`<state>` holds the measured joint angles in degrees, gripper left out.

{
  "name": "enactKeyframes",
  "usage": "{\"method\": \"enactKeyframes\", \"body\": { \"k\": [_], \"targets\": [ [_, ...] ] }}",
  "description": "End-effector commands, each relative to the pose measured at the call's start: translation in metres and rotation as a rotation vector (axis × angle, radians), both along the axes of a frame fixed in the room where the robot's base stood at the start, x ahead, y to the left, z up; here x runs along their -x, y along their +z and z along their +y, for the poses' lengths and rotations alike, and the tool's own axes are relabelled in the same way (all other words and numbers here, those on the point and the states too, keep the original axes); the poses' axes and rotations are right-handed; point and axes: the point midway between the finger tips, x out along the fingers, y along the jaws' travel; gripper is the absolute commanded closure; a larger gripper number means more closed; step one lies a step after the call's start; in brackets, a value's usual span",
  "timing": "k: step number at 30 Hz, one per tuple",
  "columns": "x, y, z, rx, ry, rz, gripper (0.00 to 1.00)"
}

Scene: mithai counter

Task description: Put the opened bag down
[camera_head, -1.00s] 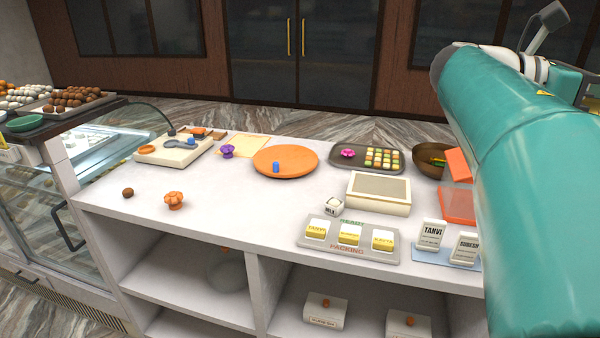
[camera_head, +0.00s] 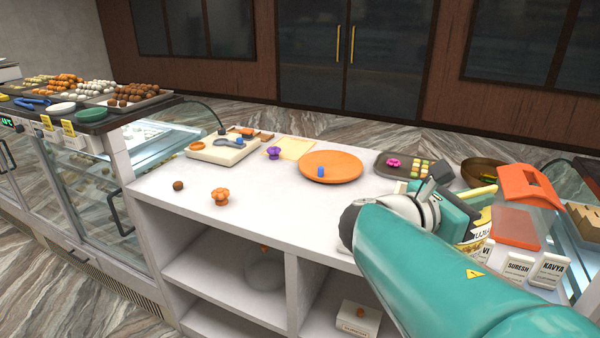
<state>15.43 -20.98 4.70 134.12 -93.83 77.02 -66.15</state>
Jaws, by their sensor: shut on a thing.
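The bag (camera_head: 480,226), white and yellow with dark lettering, shows in part behind my wrist at the right of the counter. My gripper (camera_head: 466,216) is mostly hidden by my own teal arm and wrist. It is shut on the bag, at the bag's left side. The bag's mouth and base are hidden, so I cannot tell whether it touches the counter.
A brown bowl (camera_head: 478,171) and dark sweets tray (camera_head: 385,164) are behind. An orange plate (camera_head: 345,170) is mid-counter.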

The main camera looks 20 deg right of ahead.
Motion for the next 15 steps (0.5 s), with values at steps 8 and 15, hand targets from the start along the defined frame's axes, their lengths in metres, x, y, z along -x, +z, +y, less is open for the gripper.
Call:
{"method": "enactKeyframes", "body": {
  "k": [8, 15],
  "targets": [
    [-0.089, -0.111, 0.093, -0.004, 0.446, 0.017, 1.00],
    [-0.154, -0.190, 0.159, -0.006, 0.769, 0.014, 1.00]
  ]
}}
